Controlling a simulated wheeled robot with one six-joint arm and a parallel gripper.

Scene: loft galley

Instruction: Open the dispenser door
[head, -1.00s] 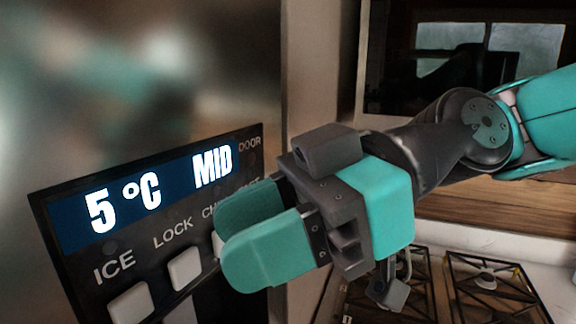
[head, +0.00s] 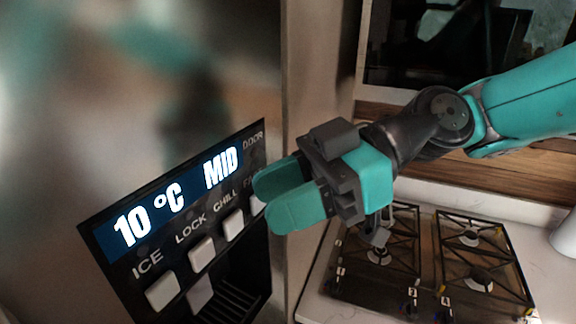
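The dispenser panel (head: 98,228) is black and set in the shiny fridge front at left. Its display (head: 168,205) reads "10 °C MID", with a small "DOOR" label right of it. Below are white square buttons: ICE (head: 162,291), LOCK (head: 202,253) and CHILL (head: 233,225). A fourth button, its label starting "FA", is mostly hidden by my fingers. Under the buttons is a dark recess with a slatted grille (head: 236,300); no door panel can be made out. My gripper (head: 268,203) is shut and empty, its teal fingertips at the panel's right end; contact cannot be told.
A black gas hob (head: 425,262) sits on the white counter at lower right. A dark-fronted oven or microwave (head: 395,50) is above it. A white rounded object (head: 566,238) stands at the right edge.

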